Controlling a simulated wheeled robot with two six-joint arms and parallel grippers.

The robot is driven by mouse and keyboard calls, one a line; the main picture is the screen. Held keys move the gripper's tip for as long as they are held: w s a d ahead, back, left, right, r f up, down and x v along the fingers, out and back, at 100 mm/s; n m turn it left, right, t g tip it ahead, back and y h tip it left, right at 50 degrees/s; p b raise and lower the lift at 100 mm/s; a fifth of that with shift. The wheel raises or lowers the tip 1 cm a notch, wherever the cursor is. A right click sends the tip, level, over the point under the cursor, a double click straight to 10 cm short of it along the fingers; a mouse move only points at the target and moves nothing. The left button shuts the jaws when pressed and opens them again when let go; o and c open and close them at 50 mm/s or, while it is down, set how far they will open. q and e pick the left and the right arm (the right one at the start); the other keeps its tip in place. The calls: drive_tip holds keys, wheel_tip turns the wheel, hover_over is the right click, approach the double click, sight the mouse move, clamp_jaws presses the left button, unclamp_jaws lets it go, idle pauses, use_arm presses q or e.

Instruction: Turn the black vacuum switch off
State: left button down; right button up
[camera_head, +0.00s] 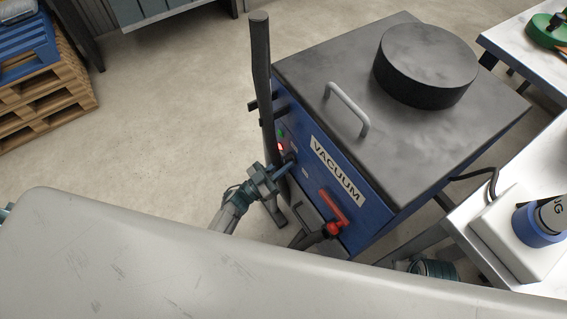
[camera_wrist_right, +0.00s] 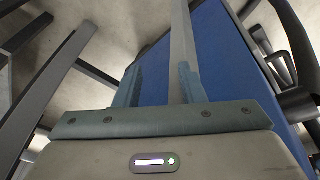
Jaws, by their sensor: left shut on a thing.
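The blue vacuum unit (camera_head: 375,215) with a grey top stands in the middle of the head view, its front labelled VACUUM. A red light (camera_head: 281,147) glows on its front, with a green one (camera_head: 281,134) just above it. My left gripper (camera_head: 284,168) is at the front panel, shut on the black vacuum switch (camera_head: 291,157), which it mostly hides. The switch's exact angle cannot be told. My right gripper (camera_wrist_right: 159,86) shows in the right wrist view with its fingers apart and nothing clearly held between them.
A red handle (camera_head: 333,212) sits on the front, right of my left gripper. A dark upright post (camera_head: 262,85) stands by the unit's left edge. White tables (camera_head: 525,190) are at right, and pallets (camera_head: 45,100) at far left. A pale surface (camera_head: 180,260) fills the foreground. Floor at left is clear.

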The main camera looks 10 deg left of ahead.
use_arm(q)
drive_tip(key=c, duration=1.4)
unclamp_jaws()
